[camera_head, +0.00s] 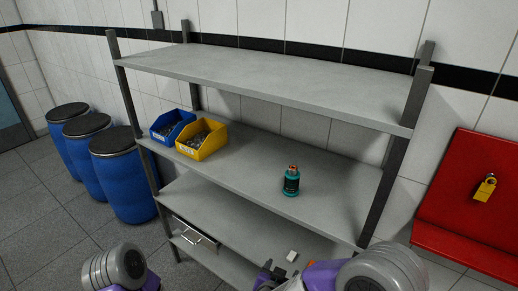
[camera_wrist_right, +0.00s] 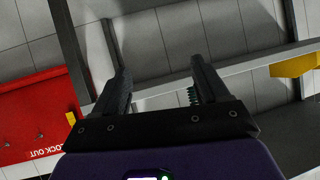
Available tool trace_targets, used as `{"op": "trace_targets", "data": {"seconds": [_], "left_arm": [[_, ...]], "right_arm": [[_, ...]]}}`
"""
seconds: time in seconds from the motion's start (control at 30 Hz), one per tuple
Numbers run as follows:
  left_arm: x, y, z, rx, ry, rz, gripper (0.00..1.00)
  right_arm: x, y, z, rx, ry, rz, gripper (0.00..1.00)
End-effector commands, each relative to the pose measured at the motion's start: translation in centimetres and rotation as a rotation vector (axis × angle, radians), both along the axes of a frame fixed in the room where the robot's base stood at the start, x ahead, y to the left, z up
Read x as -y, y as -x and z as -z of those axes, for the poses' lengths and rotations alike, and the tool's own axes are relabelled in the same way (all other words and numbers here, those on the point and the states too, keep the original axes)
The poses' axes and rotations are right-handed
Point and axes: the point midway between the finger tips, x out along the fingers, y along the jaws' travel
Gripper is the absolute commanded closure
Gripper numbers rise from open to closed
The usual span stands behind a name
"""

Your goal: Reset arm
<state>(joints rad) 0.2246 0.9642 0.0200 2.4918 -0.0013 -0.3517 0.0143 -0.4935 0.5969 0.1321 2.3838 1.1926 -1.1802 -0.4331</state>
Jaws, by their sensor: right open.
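My right gripper (camera_wrist_right: 160,78) is open in the right wrist view, its two dark fingers apart with nothing between them. In the head view the right arm comes in at the bottom, and part of its gripper (camera_head: 270,277) shows at the bottom edge, in front of the lower shelves. A grey and purple part of my left arm shows at the bottom left of the head view. The left gripper is out of view.
A grey shelf rack (camera_head: 250,170) fills the middle. It holds a blue bin (camera_head: 160,133), a yellow bin (camera_head: 213,145) and a teal bottle (camera_head: 291,182). Blue barrels (camera_head: 128,190) stand left. A red board (camera_head: 450,215) with a yellow padlock (camera_head: 484,190) is right.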

Motion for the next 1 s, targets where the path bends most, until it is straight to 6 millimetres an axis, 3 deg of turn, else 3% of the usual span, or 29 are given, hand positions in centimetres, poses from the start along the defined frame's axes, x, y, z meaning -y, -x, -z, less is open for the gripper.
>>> {"op": "trace_targets", "data": {"seconds": [0.03,0.17,0.3,0.43,0.6,0.7,1.0], "left_arm": [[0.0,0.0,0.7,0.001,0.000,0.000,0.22],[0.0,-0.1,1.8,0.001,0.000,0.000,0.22],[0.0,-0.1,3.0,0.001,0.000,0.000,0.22],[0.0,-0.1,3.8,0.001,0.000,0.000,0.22],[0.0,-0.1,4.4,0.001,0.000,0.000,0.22],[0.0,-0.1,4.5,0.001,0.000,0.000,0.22],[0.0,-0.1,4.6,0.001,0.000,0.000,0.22]], "right_arm": [[0.8,-0.4,3.3,-0.051,-0.025,-0.027,0.26],[1.8,0.2,11.7,-0.217,-0.135,-0.140,0.26],[2.7,4.1,20.2,-0.448,-0.279,-0.245,0.26],[3.2,9.5,25.9,-0.661,-0.411,-0.320,0.26],[3.4,15.2,29.3,-0.853,-0.526,-0.381,0.26],[3.4,16.8,29.8,-0.905,-0.555,-0.398,0.26],[3.5,17.1,29.9,-0.914,-0.559,-0.402,0.26]]}}
